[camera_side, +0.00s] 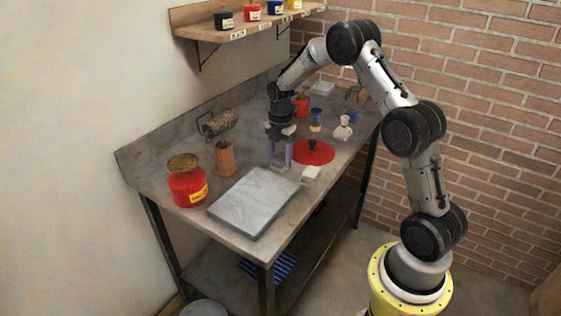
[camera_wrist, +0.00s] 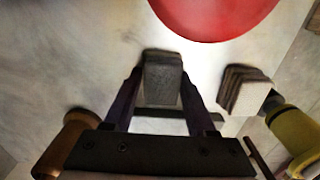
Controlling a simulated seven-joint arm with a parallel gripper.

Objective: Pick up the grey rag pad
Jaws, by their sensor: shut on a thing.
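The grey rag pad (camera_wrist: 162,80) is a small dark grey block in the wrist view, held between the two purple fingers of my gripper (camera_wrist: 165,105). In the side view my gripper (camera_side: 280,163) points down at the table, behind the grey slab and left of the red disc. The pad is too small and too covered by the fingers to make out clearly there. I cannot tell whether it touches the tabletop.
A red disc (camera_side: 313,153) and a pale block (camera_side: 311,174) lie close to the right of my gripper. A grey slab (camera_side: 252,203) lies in front. A red jar (camera_side: 187,188), a brown cup (camera_side: 225,160) and a roller (camera_side: 220,123) stand left.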

